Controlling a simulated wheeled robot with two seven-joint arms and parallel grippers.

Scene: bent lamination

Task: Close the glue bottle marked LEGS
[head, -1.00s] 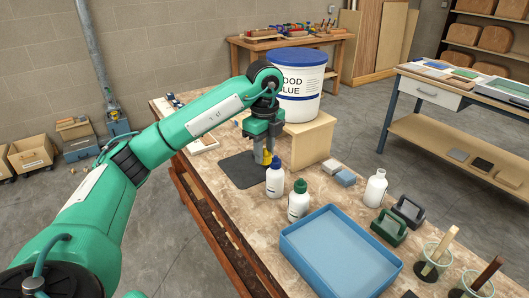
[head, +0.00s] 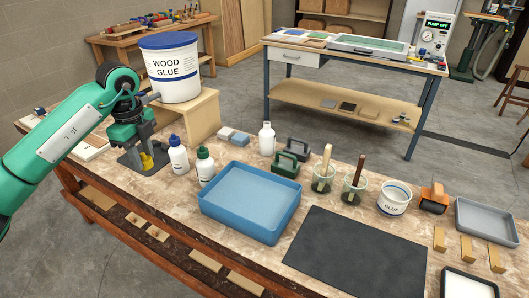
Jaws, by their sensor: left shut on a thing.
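My left gripper (head: 145,152) points down over a small dark mat (head: 129,160) at the left of the bench. It is shut on a small yellow thing (head: 147,162), mostly hidden by the fingers, so I cannot tell what it is. Just right of it stand a white bottle with a blue cap (head: 178,157) and a white bottle with a green cap (head: 205,168), both upright. A plain white bottle (head: 266,140) stands farther right. The bottles' labels are too small to read, so I cannot tell which is marked LEGS. My right gripper is out of view.
A wood glue bucket (head: 175,80) stands on a wooden stand (head: 203,115) behind the gripper. A blue tray (head: 250,205), clamps (head: 285,163), brush jars (head: 323,180) and a glue tub (head: 394,200) lie to the right. A large dark mat (head: 355,255) is bare.

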